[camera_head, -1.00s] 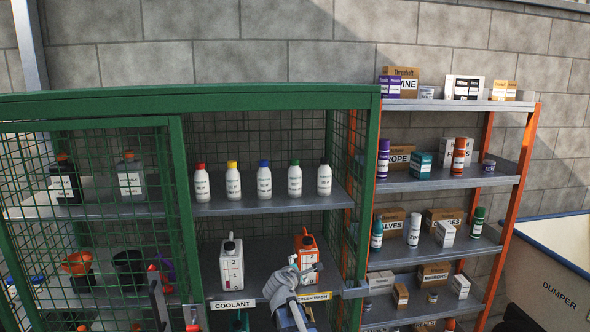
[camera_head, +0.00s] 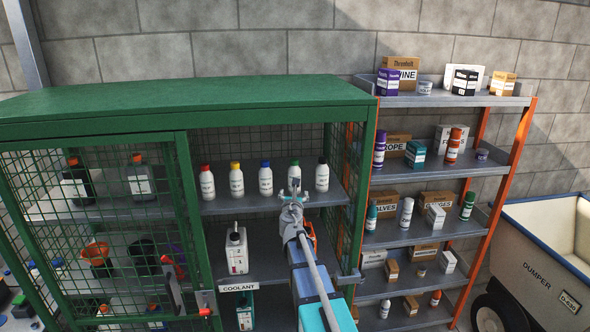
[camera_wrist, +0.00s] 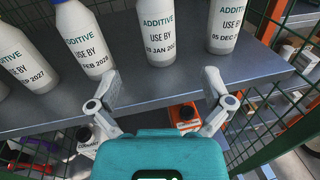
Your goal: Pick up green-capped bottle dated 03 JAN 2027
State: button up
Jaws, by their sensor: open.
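The green-capped bottle (camera_head: 294,179) stands upright on the upper shelf of the green cage, second from the right in its row. In the wrist view a white bottle (camera_wrist: 160,30) reads "ADDITIVE, USE BY" with a JAN date, its day and year only partly legible. Its cap is out of that view. My gripper (camera_head: 291,188) is open and empty, just in front of the green-capped bottle. In the wrist view my gripper (camera_wrist: 161,80) has its fingers apart at the shelf's front edge, with the JAN bottle beyond the gap, not between them.
A black-capped bottle (camera_head: 322,176) stands close on the right, dated 05 DEC. A blue-capped bottle (camera_head: 265,180) stands on the left, dated FEB 2028. Yellow-capped (camera_head: 237,181) and red-capped (camera_head: 207,184) bottles are farther left. Cage mesh (camera_head: 343,165) bounds the right side.

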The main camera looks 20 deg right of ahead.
aim_at(294, 176)
jog(key=shift+w+r+n, duration=0.2)
jog(key=shift+r+n, duration=0.3)
jog(key=shift+r, duration=0.15)
jog(key=x, duration=0.8)
jog(key=shift+w, duration=0.35)
jog(key=shift+w+d, duration=0.1)
jog(key=shift+p+x, duration=0.45)
jog(key=shift+x, duration=2.05)
jog(key=shift+r, duration=0.15)
